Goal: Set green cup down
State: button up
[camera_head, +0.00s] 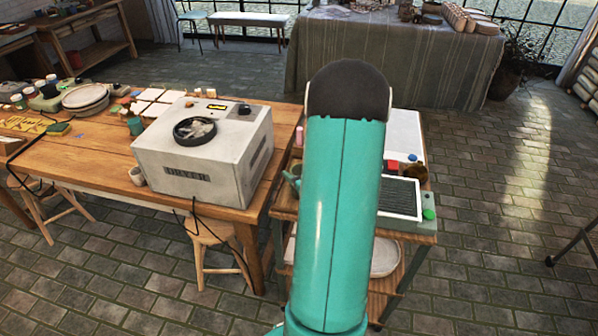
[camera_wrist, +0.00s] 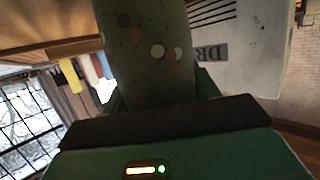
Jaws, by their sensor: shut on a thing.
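My gripper (camera_wrist: 158,88) is shut on a dark green cup (camera_wrist: 145,45) with pale and reddish dots, seen large at the top middle of the wrist view. The cup's far end runs out of the frame, so I cannot tell whether it touches anything.
The white dryer (camera_head: 205,155) stands on the wooden table (camera_head: 85,165); its lettered side (camera_wrist: 240,50) shows close on the right in the wrist view. A small green cup (camera_head: 135,126) and stacked plates (camera_head: 85,97) stand left of the dryer. A cart (camera_head: 405,235) lies behind my arm.

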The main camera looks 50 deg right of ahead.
jog(key=o, duration=1.3)
jog(key=shift+f, duration=0.1)
jog(key=shift+s+r, duration=0.15)
jog(key=shift+r, duration=0.05)
jog(key=v, duration=1.2)
jog(key=w+a+r+n+g, duration=0.1)
jog(key=w+a+r+g, duration=0.3)
jog(key=w+a+r, duration=0.8)
jog(key=s+a+r+n+g+y, duration=0.1)
jog(key=s+a+r, duration=0.1)
jog(key=a, duration=0.7)
jog(key=s+a+r+n+g+y, duration=0.1)
jog(key=s+a, duration=0.3)
jog(key=a, duration=0.4)
jog(key=s+a+r+n+g+y, duration=0.1)
jog(key=s+a+r+g+y, duration=0.1)
jog(key=a, duration=0.7)
jog(key=shift+s+a+r+y, duration=0.35)
jog(key=shift+s+r+y, duration=0.1)
jog(key=shift+s+y, duration=0.3)
